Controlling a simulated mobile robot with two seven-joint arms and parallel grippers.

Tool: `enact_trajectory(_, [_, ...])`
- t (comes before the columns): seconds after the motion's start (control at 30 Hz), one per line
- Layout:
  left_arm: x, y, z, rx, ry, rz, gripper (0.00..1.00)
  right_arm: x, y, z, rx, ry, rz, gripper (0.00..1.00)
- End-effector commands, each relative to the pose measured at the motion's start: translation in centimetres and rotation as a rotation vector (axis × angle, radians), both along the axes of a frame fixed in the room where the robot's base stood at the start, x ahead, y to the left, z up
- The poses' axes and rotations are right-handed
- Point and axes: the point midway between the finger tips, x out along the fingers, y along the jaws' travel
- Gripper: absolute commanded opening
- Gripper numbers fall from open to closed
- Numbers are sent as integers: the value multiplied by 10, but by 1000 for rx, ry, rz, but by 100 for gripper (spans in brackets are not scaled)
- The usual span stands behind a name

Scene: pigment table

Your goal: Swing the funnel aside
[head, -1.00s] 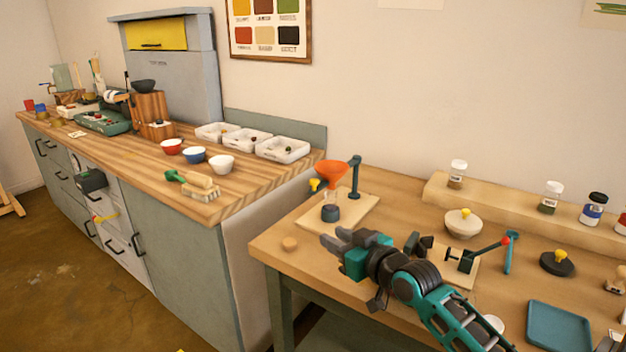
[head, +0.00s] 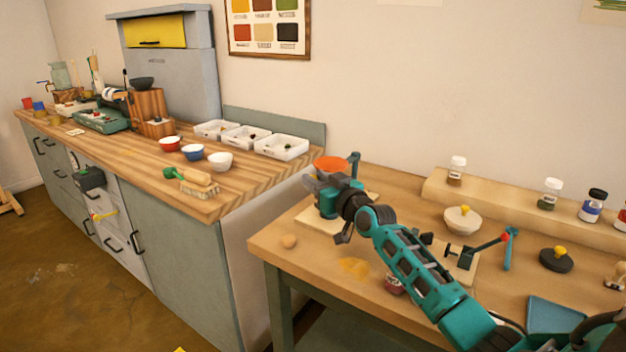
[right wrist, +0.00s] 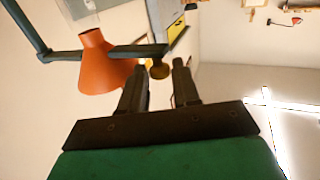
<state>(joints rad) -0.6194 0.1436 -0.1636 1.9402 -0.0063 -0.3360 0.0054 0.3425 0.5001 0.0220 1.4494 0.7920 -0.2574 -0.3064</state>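The orange funnel (head: 331,163) sits on an arm from the dark stand post (head: 354,165) at the bench's left back corner. In the right wrist view the funnel (right wrist: 105,66) hangs from its dark arm, left of the fingers. A yellow knob (right wrist: 159,70) on this arm shows between the fingertips. My right gripper (head: 312,182) is at the funnel stand and hides most of what is below the funnel. In the wrist view my right gripper (right wrist: 160,66) is open, its fingers on either side of the knob; contact is unclear. My left gripper is not in view.
The stand's base board (head: 311,222) is partly covered by my arm. Jars line the back shelf (head: 500,187).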

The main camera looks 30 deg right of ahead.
Motion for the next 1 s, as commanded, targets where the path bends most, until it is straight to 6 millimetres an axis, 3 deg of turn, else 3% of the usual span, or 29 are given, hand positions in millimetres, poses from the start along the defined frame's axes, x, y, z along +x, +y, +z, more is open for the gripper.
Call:
enact_trajectory(0.2, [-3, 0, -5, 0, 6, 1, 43, 17, 0, 0, 0, -1, 0, 31])
enact_trajectory(0.57, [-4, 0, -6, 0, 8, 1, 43, 20, 0, 0, 0, 0, 0, 30])
enact_trajectory(0.87, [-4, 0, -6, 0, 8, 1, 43, 20, 0, 0, 0, 0, 0, 1])
enact_trajectory(1.0, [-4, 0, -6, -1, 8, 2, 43, 20, 0, 0, 0, 0, 0, 0])
